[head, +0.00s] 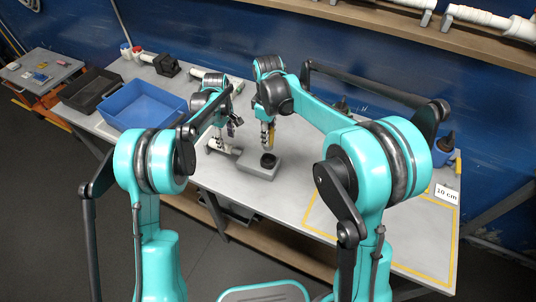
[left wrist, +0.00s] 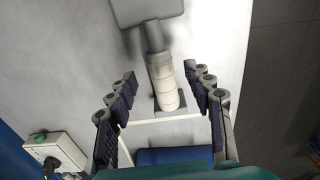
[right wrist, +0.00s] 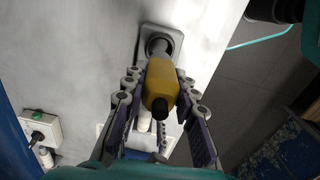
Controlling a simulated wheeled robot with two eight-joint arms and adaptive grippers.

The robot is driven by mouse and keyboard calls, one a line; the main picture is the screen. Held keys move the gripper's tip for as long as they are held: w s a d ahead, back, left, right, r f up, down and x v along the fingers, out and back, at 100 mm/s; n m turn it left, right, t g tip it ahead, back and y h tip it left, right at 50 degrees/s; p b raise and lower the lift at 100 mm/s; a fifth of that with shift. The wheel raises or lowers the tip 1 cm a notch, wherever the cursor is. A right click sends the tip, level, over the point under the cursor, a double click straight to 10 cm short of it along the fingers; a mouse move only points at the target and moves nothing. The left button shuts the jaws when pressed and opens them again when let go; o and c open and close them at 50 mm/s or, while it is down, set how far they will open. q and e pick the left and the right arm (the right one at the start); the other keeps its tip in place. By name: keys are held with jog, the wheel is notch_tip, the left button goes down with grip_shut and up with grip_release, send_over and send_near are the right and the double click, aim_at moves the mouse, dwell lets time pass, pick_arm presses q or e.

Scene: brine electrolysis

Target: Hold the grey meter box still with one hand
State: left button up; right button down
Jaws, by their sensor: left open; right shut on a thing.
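The grey meter box (head: 260,171) sits on the table, with a dark round part on its top. It also shows at the top edge of the left wrist view (left wrist: 150,8), joined by a grey neck to a pale ribbed cylinder (left wrist: 163,80). My left gripper (left wrist: 160,76) is open, with its fingers on either side of the cylinder; contact cannot be told. My right gripper (right wrist: 158,78) is shut on a yellow-handled tool (right wrist: 159,82), which points at a grey block with a round dark top (right wrist: 174,38).
A blue tray (head: 146,122) and a black tray (head: 92,104) stand at the left of the table. A white socket box (left wrist: 58,152) with a dark plug stands near my grippers. Yellow tape (head: 318,205) marks the right part of the table, which looks mostly clear.

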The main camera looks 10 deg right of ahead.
pick_arm(q)
notch_tip(320, 180, up, 6)
jog(key=shift+r, duration=0.15)
dwell(0.6)
